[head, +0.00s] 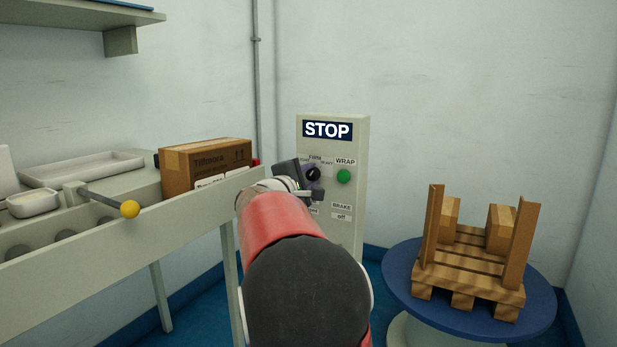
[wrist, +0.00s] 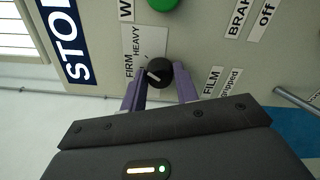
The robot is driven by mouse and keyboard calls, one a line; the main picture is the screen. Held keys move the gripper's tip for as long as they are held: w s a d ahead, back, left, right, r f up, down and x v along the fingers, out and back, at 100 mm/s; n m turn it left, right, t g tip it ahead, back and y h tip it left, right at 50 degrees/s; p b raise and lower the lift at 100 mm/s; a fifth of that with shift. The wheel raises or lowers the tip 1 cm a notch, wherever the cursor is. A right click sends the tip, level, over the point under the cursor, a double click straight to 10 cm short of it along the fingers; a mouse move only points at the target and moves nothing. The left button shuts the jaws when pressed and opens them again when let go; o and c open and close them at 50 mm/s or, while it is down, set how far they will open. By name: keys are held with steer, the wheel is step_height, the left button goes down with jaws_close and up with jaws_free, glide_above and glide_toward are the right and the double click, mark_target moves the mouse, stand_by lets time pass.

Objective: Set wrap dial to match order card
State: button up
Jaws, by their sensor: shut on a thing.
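The wrap dial (head: 313,174) is a round black knob on the grey control panel (head: 340,220). In the wrist view the dial (wrist: 161,76) sits between the two purple fingers of my gripper (wrist: 158,91), which is shut on it. The dial's white pointer mark faces roughly the FIRM label (wrist: 129,66); HEAVY is printed beside that. The remaining dial marking is hidden by my gripper. In the head view my gripper (head: 308,181) partly covers the dial and nearby labels. I cannot make out a readable order card.
A green button (head: 343,176) under WRAP is right of the dial. The STOP sign (head: 327,130) is above, BRAKE below. A roller conveyor with a carton (head: 207,166) stands left. A pallet (head: 470,268) sits on the blue turntable (head: 400,283) at right.

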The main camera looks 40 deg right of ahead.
steer(key=n+p, duration=0.1)
steer(key=n, duration=0.5)
steer(key=shift+p, duration=0.4)
stand_by(0.3)
steer(key=o, duration=1)
steer(key=shift+a, duration=0.1)
steer(key=v, duration=0.7)
steer(key=shift+s+a, duration=0.15)
steer(key=shift+a, duration=0.15)
